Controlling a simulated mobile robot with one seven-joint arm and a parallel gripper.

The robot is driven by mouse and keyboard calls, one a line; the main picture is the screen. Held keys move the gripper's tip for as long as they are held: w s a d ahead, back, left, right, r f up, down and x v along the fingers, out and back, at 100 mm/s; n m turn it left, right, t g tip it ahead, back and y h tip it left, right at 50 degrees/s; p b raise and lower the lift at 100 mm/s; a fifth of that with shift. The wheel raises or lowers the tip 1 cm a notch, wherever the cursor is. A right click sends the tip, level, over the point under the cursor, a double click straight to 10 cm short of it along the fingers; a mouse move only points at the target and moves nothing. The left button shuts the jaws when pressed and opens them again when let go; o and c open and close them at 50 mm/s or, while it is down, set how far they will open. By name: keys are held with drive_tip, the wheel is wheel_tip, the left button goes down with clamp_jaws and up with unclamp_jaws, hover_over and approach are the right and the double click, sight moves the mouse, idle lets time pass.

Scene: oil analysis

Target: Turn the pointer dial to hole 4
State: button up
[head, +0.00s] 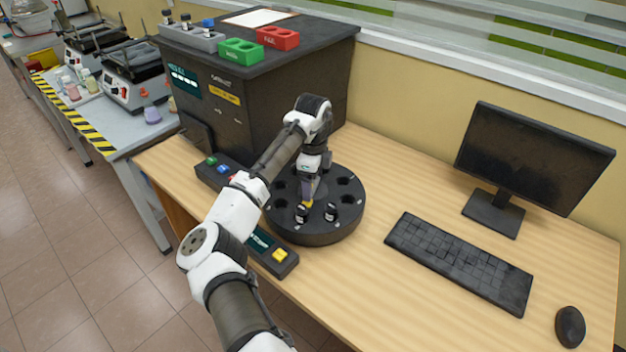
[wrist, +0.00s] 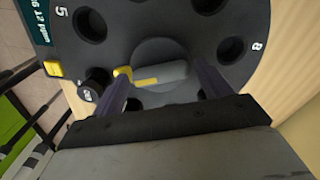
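The dark round dial (head: 345,229) stands on the wooden desk, with a ring of holes. Its pointer (wrist: 160,76), grey with a yellow stripe and yellow tip, lies at the centre in the wrist view. The tip points left, close to a black-capped vial (wrist: 97,80). Numbers 5 (wrist: 62,11) and 8 (wrist: 254,46) are readable; I cannot read a 4. My gripper (wrist: 163,88) is open over the dial's centre, one finger near each end of the pointer, with visible gaps. In the head view my gripper (head: 311,188) is low over the dial and hides part of the pointer.
A control strip with a yellow button (head: 280,255) lies in front. A large black cabinet (head: 270,95) stands behind. A keyboard (head: 460,262), monitor (head: 530,160) and mouse (head: 569,326) are to the right.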

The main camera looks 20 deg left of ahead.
sight(313, 183)
drive_tip(key=shift+o, duration=0.8)
wheel_tip(313, 183, up, 14)
drive_tip(key=b, duration=0.1)
drive_tip(key=shift+b, duration=0.3)
drive_tip(key=shift+f, duration=0.1)
